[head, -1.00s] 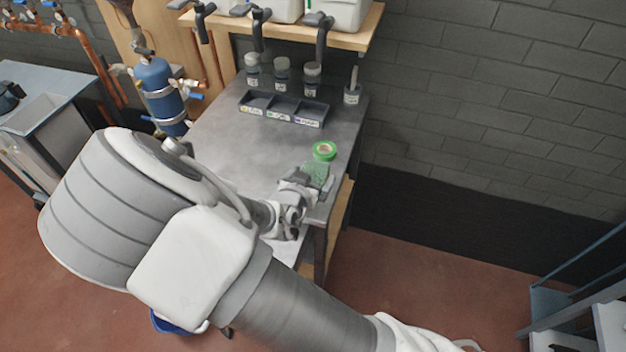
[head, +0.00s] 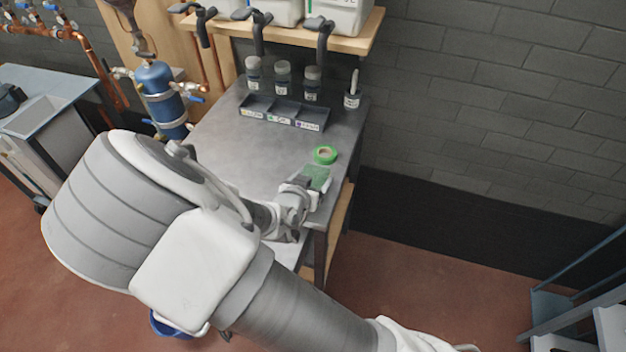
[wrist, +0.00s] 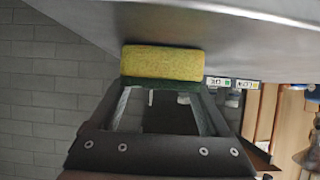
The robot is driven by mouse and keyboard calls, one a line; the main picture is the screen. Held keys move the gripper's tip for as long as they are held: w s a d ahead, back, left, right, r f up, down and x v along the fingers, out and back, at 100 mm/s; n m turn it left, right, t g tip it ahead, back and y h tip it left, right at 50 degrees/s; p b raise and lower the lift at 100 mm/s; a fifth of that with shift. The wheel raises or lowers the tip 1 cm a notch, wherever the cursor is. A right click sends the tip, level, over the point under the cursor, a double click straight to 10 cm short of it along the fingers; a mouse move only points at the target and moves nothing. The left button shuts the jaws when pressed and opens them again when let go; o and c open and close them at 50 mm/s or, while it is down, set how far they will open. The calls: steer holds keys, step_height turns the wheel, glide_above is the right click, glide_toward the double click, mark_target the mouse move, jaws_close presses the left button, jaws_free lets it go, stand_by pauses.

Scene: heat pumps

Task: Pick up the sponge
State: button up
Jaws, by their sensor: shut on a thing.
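The sponge (head: 317,176) shows its green face in the head view, at the right front part of the grey workbench (head: 235,150). In the wrist view the sponge (wrist: 162,62) shows a yellow layer and a dark green layer between my fingertips. My gripper (head: 309,187) is shut on the sponge; its fingers (wrist: 160,90) reach the green side in the wrist view. I cannot tell whether the sponge touches the benchtop. My wrist partly hides the near end of the sponge.
A dark compartment tray (head: 284,113) and several lidded jars (head: 283,75) stand farther back. A cup with a tool (head: 352,97) is at the back right. The bench's middle is clear.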

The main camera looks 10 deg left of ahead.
mark_target(314, 180)
steer(key=r, duration=0.2)
steer(key=r+p, duration=0.1)
steer(key=r, duration=0.1)
steer(key=shift+s+d+r, duration=0.1)
steer(key=shift+d+r, duration=0.1)
steer(key=s+d+r+p, duration=0.5)
steer(key=d+r+p, duration=0.1)
steer(key=d+p, duration=0.3)
steer(key=shift+d+r, duration=0.25)
steer(key=shift+d, duration=0.25)
